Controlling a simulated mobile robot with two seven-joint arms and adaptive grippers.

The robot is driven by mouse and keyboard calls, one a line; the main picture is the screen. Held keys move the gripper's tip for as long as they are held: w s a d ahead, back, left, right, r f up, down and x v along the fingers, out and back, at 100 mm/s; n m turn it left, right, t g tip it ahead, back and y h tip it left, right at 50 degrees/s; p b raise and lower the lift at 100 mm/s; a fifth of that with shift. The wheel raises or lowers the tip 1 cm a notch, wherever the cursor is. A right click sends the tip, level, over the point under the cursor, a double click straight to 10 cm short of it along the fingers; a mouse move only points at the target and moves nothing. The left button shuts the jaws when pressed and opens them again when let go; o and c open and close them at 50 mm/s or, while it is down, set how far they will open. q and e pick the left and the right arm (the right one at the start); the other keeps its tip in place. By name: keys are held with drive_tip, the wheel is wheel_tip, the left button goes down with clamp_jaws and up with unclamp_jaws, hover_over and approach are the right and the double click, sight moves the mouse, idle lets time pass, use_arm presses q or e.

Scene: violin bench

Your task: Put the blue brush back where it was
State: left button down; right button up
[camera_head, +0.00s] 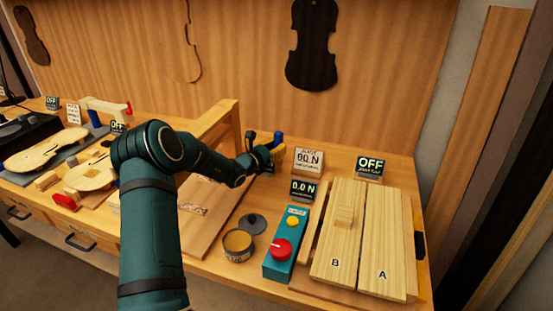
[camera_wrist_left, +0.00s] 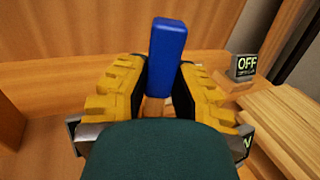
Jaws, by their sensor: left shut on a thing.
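My left gripper (camera_head: 268,154) is at the back of the bench, in front of the wooden back panel. It is shut on the blue brush (camera_head: 278,138). In the left wrist view the blue brush (camera_wrist_left: 165,50) stands nearly upright between the yellow finger pads (camera_wrist_left: 110,85), its blue block end upward. A pale wooden part shows below the blue. Its lower end is hidden by my wrist, so I cannot tell whether it touches anything. My right gripper is not in view.
A round tin (camera_head: 238,246) and a dark lid (camera_head: 252,223) are on the bench in front. A teal control box (camera_head: 281,262) with a red knob, small displays (camera_head: 303,190) and boards B (camera_head: 337,240) and A (camera_head: 384,250) are at right. Violin parts (camera_head: 45,148) lie at left.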

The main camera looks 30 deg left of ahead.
use_arm(q)
wheel_tip(320, 180, down, 3)
drive_tip(key=shift+f+b, duration=0.15)
drive_tip(key=shift+b, duration=0.15)
drive_tip(key=shift+f, duration=0.1)
drive_tip(key=shift+f, duration=0.15)
drive_tip(key=c, duration=0.9)
unclamp_jaws()
drive_tip(key=shift+c, duration=0.2)
